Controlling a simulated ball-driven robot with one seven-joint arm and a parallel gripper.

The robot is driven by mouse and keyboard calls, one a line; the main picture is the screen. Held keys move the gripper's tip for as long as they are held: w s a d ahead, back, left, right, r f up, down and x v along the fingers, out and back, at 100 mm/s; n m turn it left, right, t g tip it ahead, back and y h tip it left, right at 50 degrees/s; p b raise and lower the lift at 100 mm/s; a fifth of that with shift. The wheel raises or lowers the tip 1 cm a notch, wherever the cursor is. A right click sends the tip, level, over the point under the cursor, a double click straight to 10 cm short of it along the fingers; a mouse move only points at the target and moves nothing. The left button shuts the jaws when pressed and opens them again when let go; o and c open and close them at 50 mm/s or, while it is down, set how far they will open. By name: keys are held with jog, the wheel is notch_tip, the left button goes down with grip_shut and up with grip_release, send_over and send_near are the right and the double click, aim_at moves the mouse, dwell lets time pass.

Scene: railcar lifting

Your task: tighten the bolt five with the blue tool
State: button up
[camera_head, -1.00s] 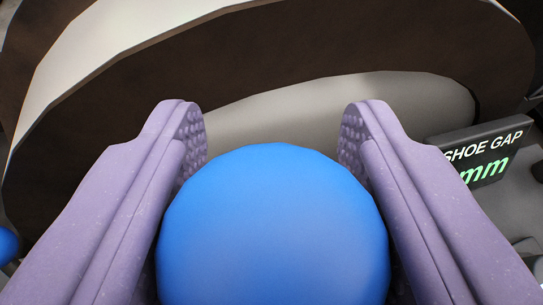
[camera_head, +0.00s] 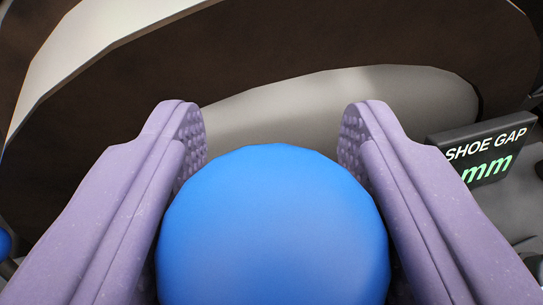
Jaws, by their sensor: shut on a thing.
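A large rounded blue thing (camera_head: 272,228), which looks like the end of the blue tool, fills the lower middle of the view. My gripper (camera_head: 272,130) has two purple fingers with studded inner pads, one on each side of it. The gripper is shut on the blue tool. The rest of the tool is hidden below the rounded end and the picture's lower edge. I cannot make out bolt five in this view.
A big curved dark brown part with a pale rim (camera_head: 90,48) arches across ahead. A grey rounded surface (camera_head: 330,98) lies beneath it. A black display (camera_head: 484,150) reading "SHOE GAP" and "mm" stands at right. A small blue thing (camera_head: 4,243) shows at the left edge.

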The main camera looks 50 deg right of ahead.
jog(key=shift+f, duration=0.55)
dwell(0.9)
jog(key=shift+r, duration=0.15)
jog(key=shift+r+p, duration=2.85)
jog(key=shift+r, duration=0.65)
jog(key=shift+w, duration=0.1)
